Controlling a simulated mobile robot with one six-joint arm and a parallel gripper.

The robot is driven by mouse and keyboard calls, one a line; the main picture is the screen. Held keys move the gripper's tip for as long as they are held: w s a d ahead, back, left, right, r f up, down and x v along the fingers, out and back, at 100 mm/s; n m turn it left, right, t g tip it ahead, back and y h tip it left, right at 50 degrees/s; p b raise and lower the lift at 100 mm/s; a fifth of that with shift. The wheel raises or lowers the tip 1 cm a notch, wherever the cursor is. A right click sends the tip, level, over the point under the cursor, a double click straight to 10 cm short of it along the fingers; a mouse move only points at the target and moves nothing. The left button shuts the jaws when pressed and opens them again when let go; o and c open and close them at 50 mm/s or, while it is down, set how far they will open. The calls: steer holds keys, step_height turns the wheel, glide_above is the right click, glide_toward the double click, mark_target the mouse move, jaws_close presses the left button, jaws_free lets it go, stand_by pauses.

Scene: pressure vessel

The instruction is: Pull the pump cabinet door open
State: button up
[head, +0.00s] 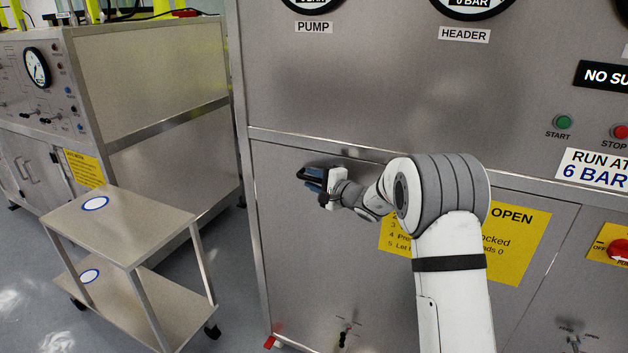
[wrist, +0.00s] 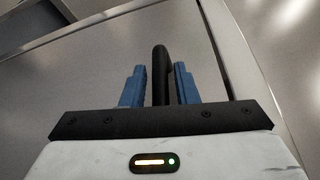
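The pump cabinet door (head: 300,250) is a large grey metal panel below the PUMP gauge label, and it looks shut. Its black handle (head: 313,177) is near the door's upper left corner. My gripper (head: 316,180) is at the handle, reaching in from the right. In the wrist view, the handle (wrist: 160,75) stands between the two blue fingers of my gripper (wrist: 160,85). Narrow gaps show between the handle and each finger, so the gripper looks open around it. My arm hides part of the door and of a yellow sign (head: 520,235) on it.
A two-shelf metal trolley (head: 120,225) stands on the floor to the left of the door. Another grey cabinet (head: 150,90) with gauges is behind it. A small valve lever (head: 345,335) sticks out low on the door. START (head: 563,122) and STOP buttons are at right.

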jaws_close()
steer(key=shift+d, duration=0.1)
